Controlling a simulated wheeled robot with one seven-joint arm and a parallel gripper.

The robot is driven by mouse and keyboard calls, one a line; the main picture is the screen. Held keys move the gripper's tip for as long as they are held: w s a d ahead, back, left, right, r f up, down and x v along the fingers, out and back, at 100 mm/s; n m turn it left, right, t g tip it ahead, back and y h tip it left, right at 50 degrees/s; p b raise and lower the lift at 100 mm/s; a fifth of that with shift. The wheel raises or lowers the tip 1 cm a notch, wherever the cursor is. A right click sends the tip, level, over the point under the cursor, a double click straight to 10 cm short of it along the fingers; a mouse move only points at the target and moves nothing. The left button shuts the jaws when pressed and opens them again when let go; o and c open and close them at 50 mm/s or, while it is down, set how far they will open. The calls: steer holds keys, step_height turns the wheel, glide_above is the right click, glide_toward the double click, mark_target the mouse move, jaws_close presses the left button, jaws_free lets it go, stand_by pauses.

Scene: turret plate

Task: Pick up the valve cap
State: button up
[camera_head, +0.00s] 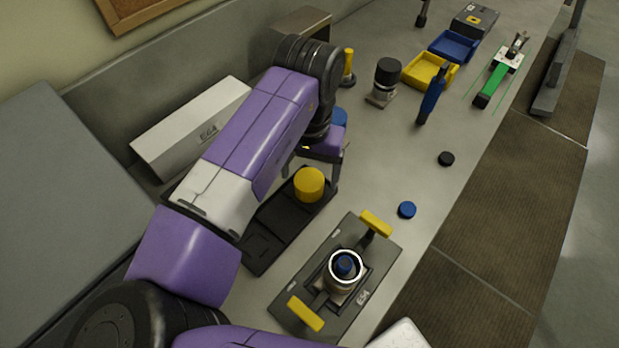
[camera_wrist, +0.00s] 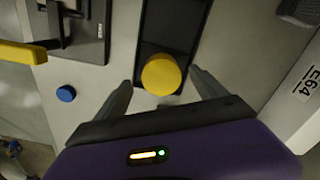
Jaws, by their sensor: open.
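A round yellow cap (camera_head: 309,184), which looks like the valve cap, sits upright on the black tray (camera_head: 262,244). In the wrist view the yellow cap (camera_wrist: 161,75) appears between my two fingers, with a gap on each side. My gripper (camera_head: 313,172) is open and empty, just behind the cap in the head view. Its fingers also show in the wrist view (camera_wrist: 162,84). I cannot tell the exact height of the fingertips over the cap. Smaller blue (camera_head: 407,210) and black (camera_head: 446,159) discs lie loose on the bench.
A dark plate (camera_head: 377,262) with yellow handles and a central ring stands in front of the tray. A white E64 box (camera_head: 190,125) lies behind my arm. A black-topped cylinder (camera_head: 387,75), yellow bin (camera_head: 428,72) and blue bin (camera_head: 455,46) stand farther right.

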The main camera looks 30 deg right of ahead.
steer(key=shift+f, duration=0.85)
steer(key=shift+c, duration=0.2)
steer(key=c, duration=1.4)
steer(key=shift+o, duration=0.2)
step_height(320, 180, up, 19)
steer(key=b, duration=0.1)
step_height(320, 180, up, 6)
steer(key=p, duration=0.5)
glide_above(309, 181)
steer(key=shift+w+d+f, duration=0.1)
